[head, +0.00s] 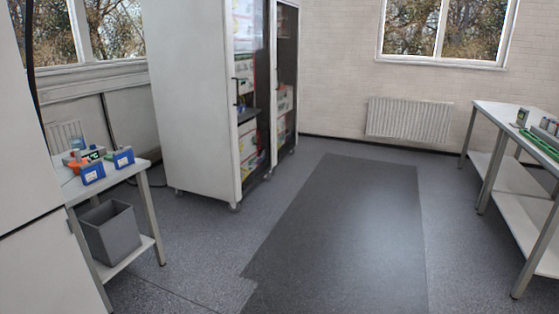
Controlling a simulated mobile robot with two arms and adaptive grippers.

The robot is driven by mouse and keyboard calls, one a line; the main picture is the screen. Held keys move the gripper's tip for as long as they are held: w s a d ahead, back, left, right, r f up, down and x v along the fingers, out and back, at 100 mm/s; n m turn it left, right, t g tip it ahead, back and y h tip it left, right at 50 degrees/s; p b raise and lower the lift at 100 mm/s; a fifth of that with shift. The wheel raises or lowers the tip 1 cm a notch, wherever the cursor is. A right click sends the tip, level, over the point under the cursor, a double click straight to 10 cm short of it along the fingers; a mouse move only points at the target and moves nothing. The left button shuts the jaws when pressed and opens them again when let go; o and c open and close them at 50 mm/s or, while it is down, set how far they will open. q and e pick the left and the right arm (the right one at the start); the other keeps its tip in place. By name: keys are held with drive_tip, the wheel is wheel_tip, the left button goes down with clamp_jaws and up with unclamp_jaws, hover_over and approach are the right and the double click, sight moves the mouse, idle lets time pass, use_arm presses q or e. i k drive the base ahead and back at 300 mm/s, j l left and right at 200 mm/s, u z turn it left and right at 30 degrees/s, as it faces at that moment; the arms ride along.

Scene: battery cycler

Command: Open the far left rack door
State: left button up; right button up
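Two tall pale racks stand side by side left of the middle, fronts facing right. The nearer rack (195,100) shows its broad side wall and a narrow front with a glazed door (262,75). A dark vertical handle (236,93) sits near this door's left edge. The farther rack's glazed front (287,80) shows beyond it, seen at a steep angle. Both fronts look shut, with colourful items visible behind the glass. Neither of my grippers is in view.
A small table (143,165) with blue devices stands at left, a grey bin (109,231) on its lower shelf. A long bench (510,112) runs along the right. A dark floor mat (340,230) lies in the open middle. A radiator (408,119) hangs on the back wall.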

sight(228, 23)
drive_tip(key=i, duration=2.2)
